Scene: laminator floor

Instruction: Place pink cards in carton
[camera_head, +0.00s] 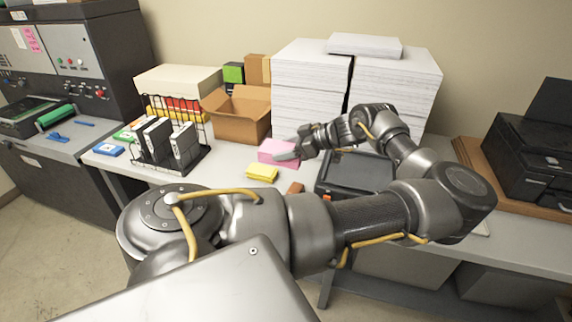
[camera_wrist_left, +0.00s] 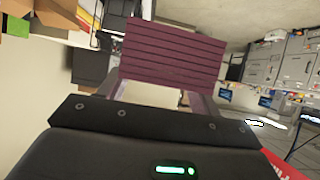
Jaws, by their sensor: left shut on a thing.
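The pink cards (camera_head: 275,148) are a pale pink stack in the head view, in front of the carton and just above or on the table; the height is hard to tell. My left gripper (camera_head: 287,156) is shut on them. In the left wrist view the pink cards (camera_wrist_left: 172,52) look dark purple, a layered block between the fingers. The carton (camera_head: 236,128) is an open brown box with raised flaps, behind and left of the held cards. The cards are outside it. Its inside bottom is hidden. My right gripper is not in view.
A yellow stack (camera_head: 262,173) lies in front of the pink cards, with a small brown block (camera_head: 295,188) nearby. A black wire rack (camera_head: 172,152) with binders stands left of the carton. Tall paper stacks (camera_head: 308,95) stand behind. A black device (camera_head: 352,177) lies right.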

